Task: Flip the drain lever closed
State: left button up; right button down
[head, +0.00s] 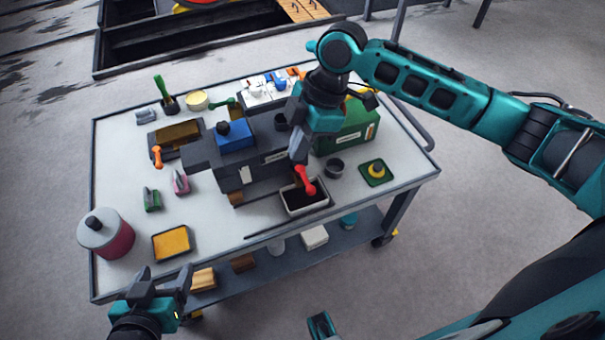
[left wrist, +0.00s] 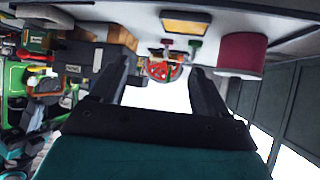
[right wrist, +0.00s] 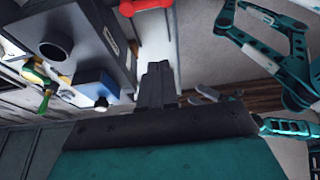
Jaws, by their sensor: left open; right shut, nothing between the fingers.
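The red drain lever (head: 305,181) is at the front right of the grey machine (head: 262,150), above a dark-filled tray with a pale rim (head: 304,209). In the right wrist view the red lever (right wrist: 145,5) shows at the top edge, apart from the fingertips. My right gripper (head: 299,155) is shut and empty, pointing down just above the lever in the head view; whether it touches cannot be told there. My left gripper (head: 166,279) is open and empty, off the front left edge of the cart; it also shows in the left wrist view (left wrist: 163,84).
A blue block (head: 235,138) sits on the machine.

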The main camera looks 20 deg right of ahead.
aim_at(302, 178)
jog(key=f+b, duration=0.3)
jog(key=f, duration=0.7)
jog(key=shift+a, duration=0.2)
jog(key=shift+d+f, duration=0.1)
jog(key=shift+d, duration=0.3)
pick_arm(q)
jog(key=shift+w+d+f, duration=0.2)
jog(key=shift+f, duration=0.2)
jog(key=shift+w+d+f, duration=0.15)
jog(key=shift+d+f, duration=0.05)
jog(key=shift+f, duration=0.15)
jog(key=shift+s+f, duration=0.1)
jog(key=shift+s, duration=0.05)
pick_arm(e)
jog(key=shift+d, duration=0.1)
